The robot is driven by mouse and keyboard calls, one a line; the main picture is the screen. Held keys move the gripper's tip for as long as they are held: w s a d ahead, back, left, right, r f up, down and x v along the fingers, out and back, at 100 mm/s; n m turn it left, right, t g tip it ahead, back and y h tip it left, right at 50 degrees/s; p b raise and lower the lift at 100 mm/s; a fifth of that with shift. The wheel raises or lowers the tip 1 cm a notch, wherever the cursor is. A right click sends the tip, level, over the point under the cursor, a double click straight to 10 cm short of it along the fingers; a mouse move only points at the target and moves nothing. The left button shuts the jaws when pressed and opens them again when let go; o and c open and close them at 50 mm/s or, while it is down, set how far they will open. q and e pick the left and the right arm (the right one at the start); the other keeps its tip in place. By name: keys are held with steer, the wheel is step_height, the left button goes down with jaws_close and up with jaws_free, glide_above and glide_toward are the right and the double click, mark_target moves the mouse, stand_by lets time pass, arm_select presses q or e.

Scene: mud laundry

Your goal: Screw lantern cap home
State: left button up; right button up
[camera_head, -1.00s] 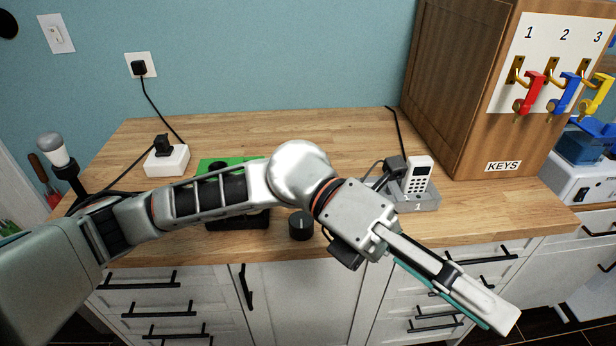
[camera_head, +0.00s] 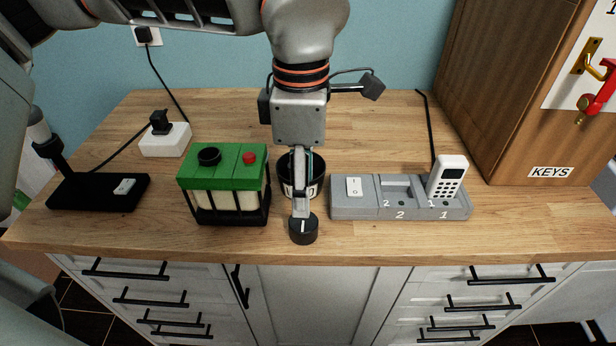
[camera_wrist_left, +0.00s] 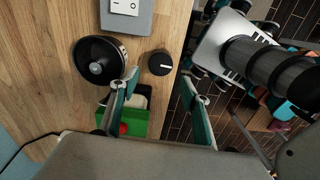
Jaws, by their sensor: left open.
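The black round cap (camera_head: 303,230) with a white mark stands on the counter near its front edge. In the wrist view the cap (camera_wrist_left: 160,63) shows between and just beyond the fingertips. My left gripper (camera_head: 301,210) points down over it, and in the wrist view its two fingers (camera_wrist_left: 158,82) are spread, with nothing held. The lantern (camera_head: 224,182), with a green top, cream body and black frame, stands left of the gripper. A black round opening (camera_head: 209,156) and a red button (camera_head: 249,158) are on its top. My right gripper is not in view.
A black round dish (camera_head: 313,173) stands right behind the gripper, partly hidden. A grey dock (camera_head: 358,208) with a white handset (camera_head: 448,177) is at the right. A white power box (camera_head: 165,140) and a black lamp base (camera_head: 95,194) are at the left. Bare counter lies behind.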

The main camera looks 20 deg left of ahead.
mark_target(303, 221)
arm_select(q)
steer(key=shift+s+f+b, duration=0.1)
steer(key=shift+f+b, duration=0.4)
steer(key=shift+f, duration=0.3)
step_height(303, 221, down, 6)
steer(key=b, duration=0.3)
steer(key=shift+f, duration=0.2)
steer(key=c, duration=0.7)
steer(key=shift+r, duration=0.2)
